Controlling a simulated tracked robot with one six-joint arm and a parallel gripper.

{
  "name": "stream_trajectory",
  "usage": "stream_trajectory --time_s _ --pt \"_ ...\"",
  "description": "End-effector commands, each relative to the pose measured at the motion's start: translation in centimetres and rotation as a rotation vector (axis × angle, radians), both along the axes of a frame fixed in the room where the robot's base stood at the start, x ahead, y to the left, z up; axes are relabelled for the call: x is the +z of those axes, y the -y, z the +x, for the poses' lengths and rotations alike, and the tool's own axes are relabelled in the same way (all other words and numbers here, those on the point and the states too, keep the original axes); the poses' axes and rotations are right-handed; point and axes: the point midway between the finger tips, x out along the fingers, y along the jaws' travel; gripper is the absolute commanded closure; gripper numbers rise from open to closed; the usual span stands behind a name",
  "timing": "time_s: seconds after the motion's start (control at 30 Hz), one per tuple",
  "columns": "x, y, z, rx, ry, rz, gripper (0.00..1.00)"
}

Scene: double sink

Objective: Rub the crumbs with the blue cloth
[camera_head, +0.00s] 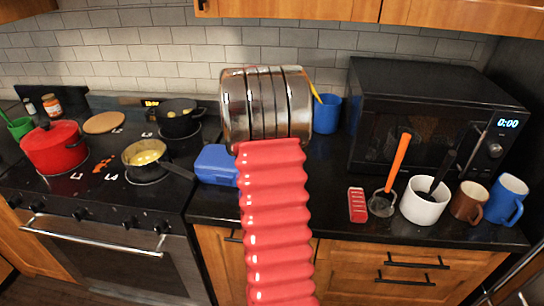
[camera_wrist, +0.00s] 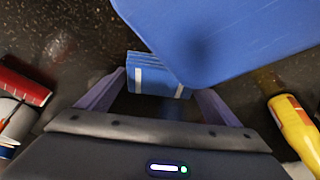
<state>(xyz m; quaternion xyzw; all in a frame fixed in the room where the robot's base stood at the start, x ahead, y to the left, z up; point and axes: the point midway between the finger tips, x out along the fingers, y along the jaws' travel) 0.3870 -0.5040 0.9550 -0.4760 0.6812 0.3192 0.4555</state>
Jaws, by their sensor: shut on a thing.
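In the wrist view my gripper (camera_wrist: 160,88) is shut on the blue cloth (camera_wrist: 158,76), a folded blue piece with white stripes between the two fingers. Under it is a dark speckled surface (camera_wrist: 80,35); I cannot tell whether the cloth touches it. No crumbs can be told for certain. Small orange-brown pieces (camera_head: 104,165) lie on the black stove in the head view, but I cannot tell what they are. In the head view the gripper and the cloth do not show.
A large blue object (camera_wrist: 235,40) is close beside the cloth in the wrist view. A yellow object (camera_wrist: 295,130) is at right, a red one (camera_wrist: 22,82) at left. The head view shows a blue box (camera_head: 215,164), pans, a microwave (camera_head: 425,115) and mugs (camera_head: 510,197).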

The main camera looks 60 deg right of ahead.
Motion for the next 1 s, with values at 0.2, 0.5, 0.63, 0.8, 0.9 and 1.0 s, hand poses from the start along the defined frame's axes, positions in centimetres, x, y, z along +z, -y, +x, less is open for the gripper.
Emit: stream_trajectory --time_s 0.2,0.5,0.63,0.8,0.9,1.0 --pt "0.1 0.7 -1.3 -0.002 0.000 0.000 0.33" --pt "0.2 1.2 -2.3 0.000 0.000 -0.001 0.33" --pt "0.2 1.2 -2.3 0.000 0.000 -0.001 0.33" --pt "0.2 1.3 -2.4 -0.001 0.001 -0.001 0.33" --pt "0.2 1.5 -2.8 -0.001 0.001 -0.002 0.33" --pt "0.2 1.8 -3.4 -0.001 0.001 -0.002 0.33"
